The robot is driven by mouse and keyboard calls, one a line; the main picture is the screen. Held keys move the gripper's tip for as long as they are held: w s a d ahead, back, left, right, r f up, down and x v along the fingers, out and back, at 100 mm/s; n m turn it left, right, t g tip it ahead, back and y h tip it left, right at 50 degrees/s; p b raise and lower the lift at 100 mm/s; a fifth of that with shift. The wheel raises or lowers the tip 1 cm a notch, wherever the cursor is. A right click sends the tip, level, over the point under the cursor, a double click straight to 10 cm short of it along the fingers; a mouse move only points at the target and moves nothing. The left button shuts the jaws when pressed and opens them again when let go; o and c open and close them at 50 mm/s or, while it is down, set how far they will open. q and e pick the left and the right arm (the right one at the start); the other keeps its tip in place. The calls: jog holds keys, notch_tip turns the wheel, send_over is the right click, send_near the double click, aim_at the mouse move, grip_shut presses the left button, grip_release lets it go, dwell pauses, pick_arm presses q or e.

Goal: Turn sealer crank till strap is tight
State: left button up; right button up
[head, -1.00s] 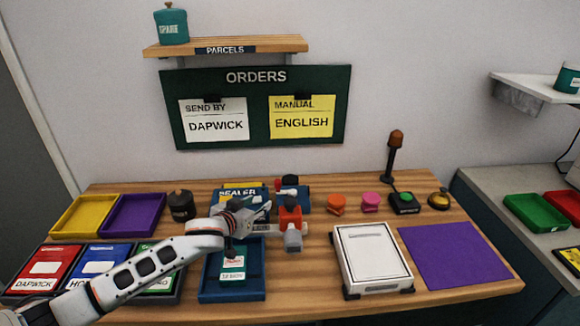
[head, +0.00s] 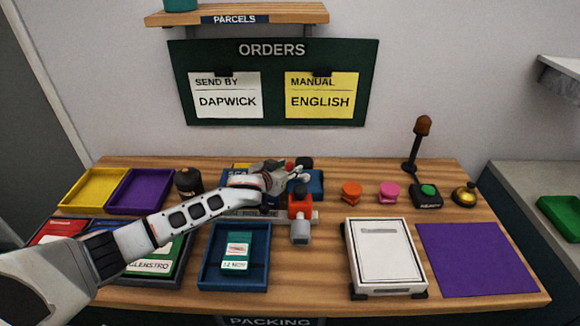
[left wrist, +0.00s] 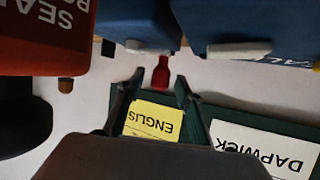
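The blue sealer (head: 314,184) stands at the back middle of the table, partly hidden by my left arm. A red crank knob (head: 289,166) shows at its top. My left gripper (head: 298,177) is at the sealer, close to the knob. In the left wrist view, the fingers of my left gripper (left wrist: 158,76) are spread. The red knob (left wrist: 160,74) shows between their tips, with gaps on both sides. The strap cannot be made out. My right gripper is not in view.
A red-orange part with a grey cylinder (head: 300,231) stands in front of the sealer. A blue tray (head: 205,281) holds a teal packet. A white box (head: 379,250), purple mat (head: 475,258), green button (head: 428,190) and bell (head: 465,196) lie to the right.

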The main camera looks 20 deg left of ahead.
pick_arm(q)
jog(key=shift+w+d+f, duration=0.1)
jog(key=shift+w+f, duration=0.05)
jog(key=shift+w, duration=0.35)
jog(key=shift+w+f, duration=0.1)
jog(key=shift+c, duration=0.2)
grip_shut()
